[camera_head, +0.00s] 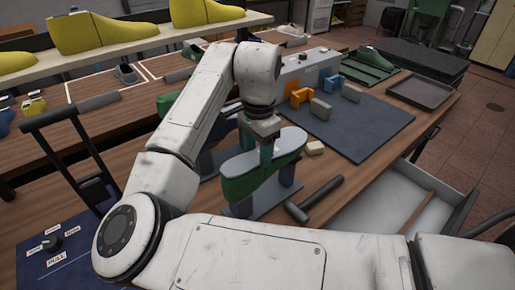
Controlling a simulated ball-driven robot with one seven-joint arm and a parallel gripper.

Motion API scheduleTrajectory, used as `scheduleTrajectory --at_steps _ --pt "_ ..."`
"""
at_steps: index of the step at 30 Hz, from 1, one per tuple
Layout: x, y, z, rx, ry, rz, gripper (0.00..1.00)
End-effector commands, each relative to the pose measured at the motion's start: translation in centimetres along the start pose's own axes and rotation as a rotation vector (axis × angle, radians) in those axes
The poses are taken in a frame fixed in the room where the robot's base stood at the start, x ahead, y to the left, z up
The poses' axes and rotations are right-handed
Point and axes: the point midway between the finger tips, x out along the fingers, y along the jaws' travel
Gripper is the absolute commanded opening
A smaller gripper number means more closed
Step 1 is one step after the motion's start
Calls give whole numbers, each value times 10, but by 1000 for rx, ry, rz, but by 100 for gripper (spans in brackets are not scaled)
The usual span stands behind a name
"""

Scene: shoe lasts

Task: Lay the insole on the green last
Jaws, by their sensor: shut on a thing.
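The green last (240,187) sits sole-up on a grey stand (262,201) near the middle of the bench. A pale, flat, sole-shaped piece, which looks like the insole (292,139), runs along the top of this last. I cannot tell whether it rests on the last or is held just above it. My gripper (266,155) points down at the middle of this piece and is shut on it. The fingertips are small, and the arm wrist hides part of the view behind them.
A hammer (314,198) lies right of the stand, and a beige block (315,148) lies behind it. A dark mat (350,125) holds orange pieces (301,96) and blocks. An open drawer (385,205) juts out at the right. A black-handled frame (62,118) stands left.

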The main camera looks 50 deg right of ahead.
Motion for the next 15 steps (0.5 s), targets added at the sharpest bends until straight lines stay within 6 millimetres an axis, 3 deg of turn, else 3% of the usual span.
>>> scheduleTrajectory --at_steps 4,5,13,15 --pt "0 0 0 0 0 0 26" --pt "0 0 0 0 0 0 58" --pt "0 0 0 0 0 0 84" --pt "0 0 0 0 0 0 85"
